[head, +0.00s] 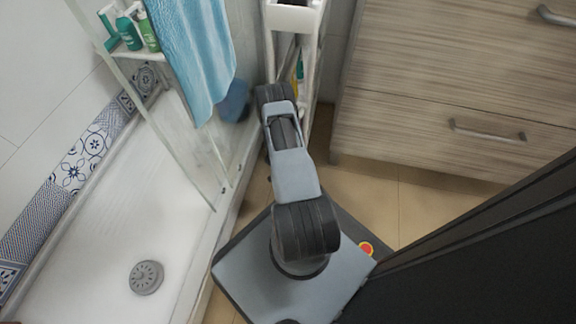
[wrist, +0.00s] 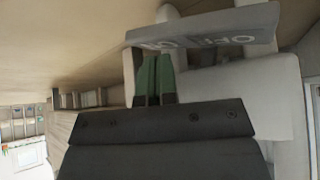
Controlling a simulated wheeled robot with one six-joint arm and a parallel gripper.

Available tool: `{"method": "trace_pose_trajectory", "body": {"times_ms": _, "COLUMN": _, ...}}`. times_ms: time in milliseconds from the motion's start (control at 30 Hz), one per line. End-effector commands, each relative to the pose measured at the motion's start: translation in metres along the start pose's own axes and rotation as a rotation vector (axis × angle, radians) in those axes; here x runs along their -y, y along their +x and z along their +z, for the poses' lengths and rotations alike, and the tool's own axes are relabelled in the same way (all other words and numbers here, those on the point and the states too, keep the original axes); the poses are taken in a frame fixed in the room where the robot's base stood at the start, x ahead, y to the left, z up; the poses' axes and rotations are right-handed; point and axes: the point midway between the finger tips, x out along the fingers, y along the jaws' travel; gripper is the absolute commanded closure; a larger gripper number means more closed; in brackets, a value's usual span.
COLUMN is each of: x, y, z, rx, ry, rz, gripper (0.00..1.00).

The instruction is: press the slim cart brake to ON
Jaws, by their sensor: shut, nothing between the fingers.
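The slim cart (head: 293,17) is white and stands between the shower glass and the wooden drawers in the head view. My arm covers much of its lower part there, and the brake cannot be seen. In the wrist view the brake (wrist: 205,36) is a grey bar with pale lettering, partly hard to read, across the top of the picture. A white part of the cart (wrist: 270,90) shows below it at the right. My gripper (wrist: 155,62) is shut and empty, its green fingertips just under the bar's left part. I cannot tell whether they touch it.
The wooden drawer unit (head: 440,95) stands close to the right of the cart. The shower glass and a blue towel (head: 195,55) are at the left. Beige floor (head: 385,200) is free between my base and the drawers.

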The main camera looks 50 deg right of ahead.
Motion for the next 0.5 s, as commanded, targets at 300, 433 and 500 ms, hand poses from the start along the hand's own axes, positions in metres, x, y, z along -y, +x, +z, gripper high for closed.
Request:
{"method": "trace_pose_trajectory", "body": {"times_ms": 300, "x": 0.000, "y": -0.013, "z": -0.009, "rx": -0.001, "ry": 0.001, "rz": 0.000, "gripper": 1.00}}
{"method": "trace_pose_trajectory", "body": {"times_ms": 433, "x": 0.000, "y": -0.022, "z": -0.016, "rx": -0.001, "ry": 0.001, "rz": 0.000, "gripper": 1.00}}
{"method": "trace_pose_trajectory", "body": {"times_ms": 500, "x": 0.000, "y": -0.027, "z": -0.019, "rx": -0.001, "ry": 0.001, "rz": 0.000, "gripper": 1.00}}
